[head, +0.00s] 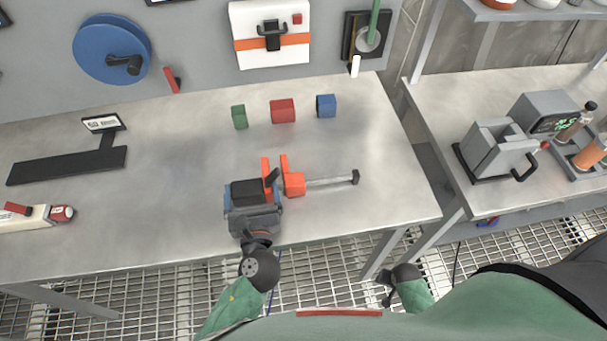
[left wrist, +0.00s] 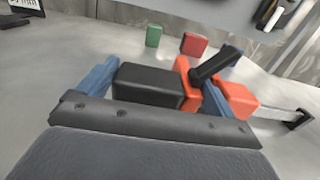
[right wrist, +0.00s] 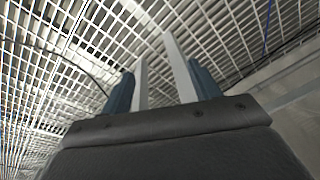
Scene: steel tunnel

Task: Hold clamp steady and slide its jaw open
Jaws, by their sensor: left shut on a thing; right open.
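The clamp lies on the steel bench in the head view, with an orange sliding jaw (head: 294,184), a grey bar (head: 328,182) running right to a dark end piece, and a black handle block (head: 246,192). My left gripper (head: 252,196) is shut on the black block. The left wrist view shows its blue fingers on either side of the black block (left wrist: 148,85), with the orange jaw (left wrist: 238,98) to the right. A small gap shows between the two orange jaw pieces. My right gripper (right wrist: 163,85) is open and empty, off the bench over the floor grating.
Green (head: 239,117), red (head: 283,111) and blue (head: 326,106) blocks stand behind the clamp. A black stand (head: 68,165) and a white-and-red item (head: 38,214) lie at the left. A second bench (head: 500,200) with equipment is at the right, beyond a gap.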

